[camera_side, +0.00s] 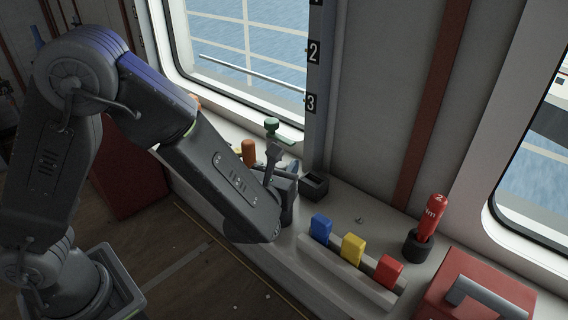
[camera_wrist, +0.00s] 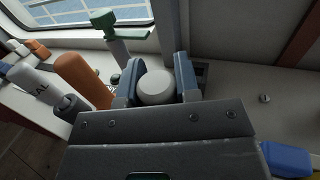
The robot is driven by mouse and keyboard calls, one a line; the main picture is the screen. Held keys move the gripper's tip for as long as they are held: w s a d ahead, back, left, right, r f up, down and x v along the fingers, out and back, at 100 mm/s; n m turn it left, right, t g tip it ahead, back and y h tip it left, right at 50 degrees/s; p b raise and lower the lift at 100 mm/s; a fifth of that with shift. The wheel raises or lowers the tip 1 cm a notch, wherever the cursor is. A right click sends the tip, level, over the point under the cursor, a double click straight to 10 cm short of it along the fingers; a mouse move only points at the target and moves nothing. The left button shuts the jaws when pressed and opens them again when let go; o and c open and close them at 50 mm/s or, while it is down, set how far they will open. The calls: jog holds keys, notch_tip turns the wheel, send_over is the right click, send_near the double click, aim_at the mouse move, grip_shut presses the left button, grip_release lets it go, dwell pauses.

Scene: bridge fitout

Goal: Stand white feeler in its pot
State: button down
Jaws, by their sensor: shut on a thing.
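My gripper (camera_side: 281,184) is low over the white ledge below the window, with its dark fingers partly hidden by my arm in the side view. In the wrist view its two blue-grey fingers (camera_wrist: 157,84) are shut on the white feeler (camera_wrist: 155,90), whose pale round end shows between them. The rest of the feeler is hidden, and its tilt cannot be told. A small black open-topped pot (camera_side: 315,185) stands on the ledge just right of my gripper. A red feeler (camera_side: 431,214) stands, leaning slightly, in another black pot (camera_side: 417,247) farther right.
Blue (camera_side: 320,228), yellow (camera_side: 352,247) and red (camera_side: 388,271) blocks sit in a pale rack. A red box (camera_side: 470,290) is at front right. An orange cylinder (camera_wrist: 82,80), a green-topped thing (camera_wrist: 104,22) and a lettered white cylinder (camera_wrist: 30,78) are left of my gripper.

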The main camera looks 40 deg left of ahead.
jog(key=shift+f, duration=0.25)
dwell(0.4)
jog(key=c, duration=0.8)
grip_release()
jog(key=shift+o, duration=0.2)
jog(key=shift+s, duration=0.1)
jog(key=v, duration=1.3)
jog(key=shift+s, duration=0.3)
jog(key=shift+d, duration=0.1)
